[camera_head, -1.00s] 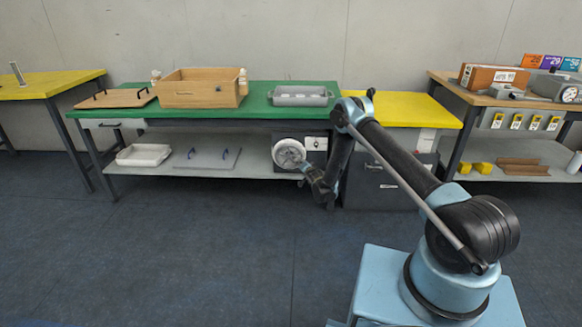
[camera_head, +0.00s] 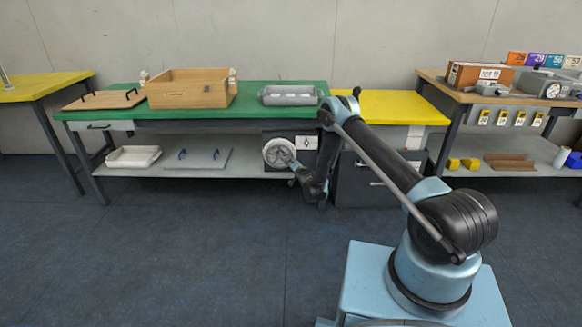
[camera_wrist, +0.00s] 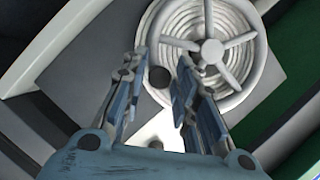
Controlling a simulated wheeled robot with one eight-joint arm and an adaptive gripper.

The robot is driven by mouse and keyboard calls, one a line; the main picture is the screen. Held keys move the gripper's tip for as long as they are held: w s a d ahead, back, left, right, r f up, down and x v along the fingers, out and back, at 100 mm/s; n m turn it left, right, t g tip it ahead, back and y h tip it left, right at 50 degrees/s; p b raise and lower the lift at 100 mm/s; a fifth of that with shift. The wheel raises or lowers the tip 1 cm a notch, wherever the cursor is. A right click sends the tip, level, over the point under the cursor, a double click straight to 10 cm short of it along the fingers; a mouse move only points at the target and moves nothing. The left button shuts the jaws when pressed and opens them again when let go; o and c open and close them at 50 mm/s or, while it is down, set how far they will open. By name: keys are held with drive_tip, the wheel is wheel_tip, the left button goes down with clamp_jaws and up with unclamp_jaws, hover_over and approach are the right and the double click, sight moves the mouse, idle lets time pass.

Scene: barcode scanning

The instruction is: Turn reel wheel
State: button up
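The reel wheel is white and round, with spokes, a central hub and coiled rings behind it. It shows at the top of the wrist view (camera_wrist: 240,52) and on the front of the dark cabinet under the green bench in the head view (camera_head: 276,150). My gripper (camera_wrist: 160,65) is open, its two fingers apart and pointing toward the wheel's left part in the wrist view. The right finger overlaps the wheel there; I cannot tell whether it touches. In the head view my gripper (camera_head: 294,165) is small and close to the wheel.
The floor (camera_head: 200,260) in front is clear.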

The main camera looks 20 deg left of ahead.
wheel_tip(320, 180, up, 10)
idle(0.7)
